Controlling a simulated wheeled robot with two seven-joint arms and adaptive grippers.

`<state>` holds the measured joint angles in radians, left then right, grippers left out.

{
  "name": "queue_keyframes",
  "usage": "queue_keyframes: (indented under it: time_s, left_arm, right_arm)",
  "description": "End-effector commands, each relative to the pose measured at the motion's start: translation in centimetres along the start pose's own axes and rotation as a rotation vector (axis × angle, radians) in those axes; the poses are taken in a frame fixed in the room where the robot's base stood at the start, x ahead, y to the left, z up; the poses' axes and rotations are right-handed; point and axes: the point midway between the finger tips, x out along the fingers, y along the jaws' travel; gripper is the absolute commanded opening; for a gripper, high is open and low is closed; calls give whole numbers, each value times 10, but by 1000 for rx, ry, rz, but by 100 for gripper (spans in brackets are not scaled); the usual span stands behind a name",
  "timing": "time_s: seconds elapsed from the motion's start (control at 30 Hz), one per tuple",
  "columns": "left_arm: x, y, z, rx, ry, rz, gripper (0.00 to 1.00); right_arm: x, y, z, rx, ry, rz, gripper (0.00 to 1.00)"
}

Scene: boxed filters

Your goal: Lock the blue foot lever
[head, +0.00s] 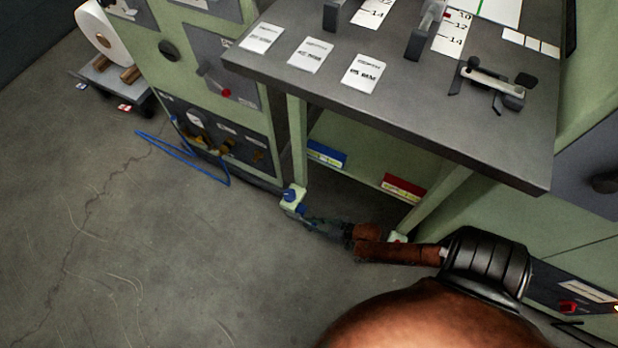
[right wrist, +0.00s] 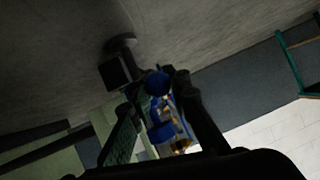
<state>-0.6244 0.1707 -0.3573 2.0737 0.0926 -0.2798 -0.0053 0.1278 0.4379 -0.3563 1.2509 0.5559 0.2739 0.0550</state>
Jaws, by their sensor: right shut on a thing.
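The blue foot lever (head: 290,195) is at the pale green foot of the bench's left leg, near the floor. My right gripper (head: 309,220) reaches in low from the right and is shut on the blue lever. In the right wrist view the blue lever (right wrist: 158,88) shows between the dark fingers of the right gripper (right wrist: 160,118). This view is dark, and the fingers partly hide the lever, so its exact angle is hard to tell. My left gripper is not in view.
A blue box (head: 326,154) and a red box (head: 404,187) sit on the shelf below. Another foot with a red part (head: 398,239) is by the right leg. A blue hose (head: 180,158) lies left; floor in front is clear.

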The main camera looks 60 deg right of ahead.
Motion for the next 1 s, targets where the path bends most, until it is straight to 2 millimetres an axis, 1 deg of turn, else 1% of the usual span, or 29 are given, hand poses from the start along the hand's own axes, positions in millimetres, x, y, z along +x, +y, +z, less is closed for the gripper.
queue_keyframes:
  time_s: [0.07,0.1,0.37,0.63,0.73,0.87,1.0]
  left_arm:
    - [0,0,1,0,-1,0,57]
    - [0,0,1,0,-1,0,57]
    - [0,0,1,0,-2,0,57]
    - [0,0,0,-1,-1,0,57]
    - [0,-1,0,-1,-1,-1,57]
    - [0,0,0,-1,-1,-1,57]
    - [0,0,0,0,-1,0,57]
  right_arm:
    - [0,0,2,2,-4,1,0]
    - [0,0,2,2,-4,1,16]
    - [0,1,1,2,-2,2,34]
    - [-1,1,1,2,-1,2,35]
    - [-6,1,2,3,-2,2,35]
    - [-23,1,3,3,-3,2,35]
    - [-52,1,2,4,-3,3,35]
